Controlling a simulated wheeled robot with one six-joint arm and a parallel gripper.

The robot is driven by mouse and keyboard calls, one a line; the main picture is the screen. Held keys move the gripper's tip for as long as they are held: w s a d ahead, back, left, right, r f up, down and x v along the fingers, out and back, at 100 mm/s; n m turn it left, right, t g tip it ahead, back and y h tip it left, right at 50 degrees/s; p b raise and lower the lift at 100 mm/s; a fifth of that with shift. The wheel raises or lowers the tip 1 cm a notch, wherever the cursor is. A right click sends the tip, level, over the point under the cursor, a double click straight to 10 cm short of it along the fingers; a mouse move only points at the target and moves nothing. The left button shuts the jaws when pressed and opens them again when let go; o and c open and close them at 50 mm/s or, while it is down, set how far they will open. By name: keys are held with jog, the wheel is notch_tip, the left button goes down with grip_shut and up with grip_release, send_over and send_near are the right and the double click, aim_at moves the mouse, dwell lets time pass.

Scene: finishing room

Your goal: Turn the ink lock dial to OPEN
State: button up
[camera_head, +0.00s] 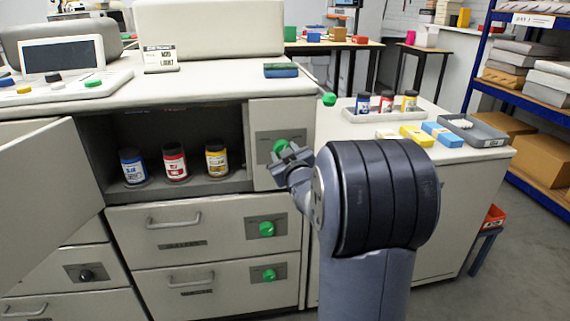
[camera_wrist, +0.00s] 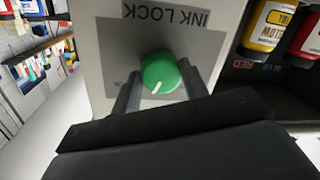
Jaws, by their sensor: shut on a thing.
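The ink lock dial (camera_wrist: 160,71) is a round green knob on a grey plate (camera_wrist: 112,50). In the wrist view, the plate's lettering INK LOCK appears upside down. A short white mark on the dial points to the lower left in that view; no OPEN label can be read. My gripper (camera_wrist: 157,82) is shut on the dial, one finger on each side. In the head view, my gripper (camera_head: 290,158) covers part of the dial (camera_head: 281,146), on the panel right of the open ink compartment.
Blue, red and yellow ink bottles (camera_head: 175,164) stand in the open compartment (camera_head: 95,140). Its door (camera_head: 45,185) hangs open at left. Two drawers with green knobs (camera_head: 266,229) lie below. A side cabinet (camera_head: 440,190) with a bottle tray (camera_head: 350,115) stands right.

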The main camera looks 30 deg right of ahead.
jog(key=shift+a+r+n+g+h+b, duration=0.15)
jog(key=shift+n+h+b, duration=0.25)
jog(key=shift+n+b, duration=2.8)
jog(key=shift+d+n+g+h+b, duration=0.1)
jog(key=shift+n+g+h+b, duration=0.25)
jog(key=shift+n+b, duration=2.8)
jog(key=shift+n, duration=0.35)
jog(key=o, duration=1)
jog(key=shift+a, duration=0.1)
jog(key=shift+p+v, duration=0.8)
jog(key=shift+v, duration=4.55)
